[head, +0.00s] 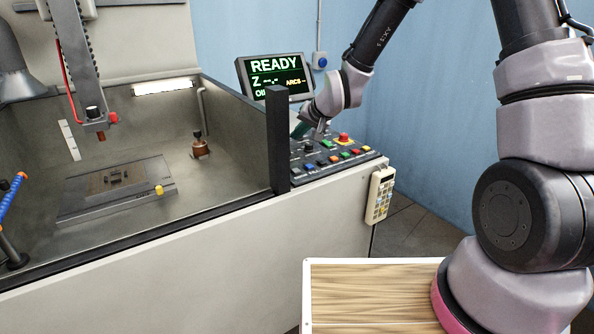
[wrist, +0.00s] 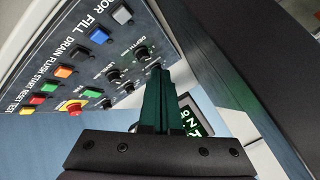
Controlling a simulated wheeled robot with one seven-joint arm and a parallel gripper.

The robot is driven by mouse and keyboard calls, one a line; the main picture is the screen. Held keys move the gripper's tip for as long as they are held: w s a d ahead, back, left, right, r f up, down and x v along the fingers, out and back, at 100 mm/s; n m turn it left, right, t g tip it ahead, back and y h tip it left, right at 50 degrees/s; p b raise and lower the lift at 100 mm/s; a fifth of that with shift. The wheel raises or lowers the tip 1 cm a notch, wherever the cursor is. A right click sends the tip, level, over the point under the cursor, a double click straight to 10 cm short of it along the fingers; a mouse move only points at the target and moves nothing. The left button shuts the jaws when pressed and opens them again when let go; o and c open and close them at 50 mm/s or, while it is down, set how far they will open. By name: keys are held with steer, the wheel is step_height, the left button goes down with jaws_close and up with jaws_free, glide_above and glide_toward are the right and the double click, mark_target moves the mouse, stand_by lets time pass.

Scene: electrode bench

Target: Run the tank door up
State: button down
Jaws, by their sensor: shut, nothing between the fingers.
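The tank (head: 225,160) stands at the left in the head view. Its low front wall (head: 240,235) has a black top edge, and I see over it into the tank. The control panel (head: 295,184) is right of the tank, with coloured buttons and black knobs. In the wrist view a pale grey button (wrist: 125,14) sits at the panel's upper end by a cut-off label ending in "OR". A blue button (wrist: 100,36) is beside "FILL". My gripper (head: 300,128) is shut and empty, above the panel's back left part. Its dark green fingers (wrist: 154,85) point near the knobs; contact cannot be told.
The screen (head: 275,76) behind the panel reads READY. A red emergency button (head: 343,137) stands up from the panel. A dark post (head: 278,140) rises between tank and panel. A keypad pendant (head: 379,195) hangs at the panel's right. A wooden-topped surface (head: 370,290) is in front.

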mark_target(296, 171)
steer(key=shift+f, duration=4.4)
steer(key=shift+f, duration=0.15)
steer(key=shift+f, duration=0.25)
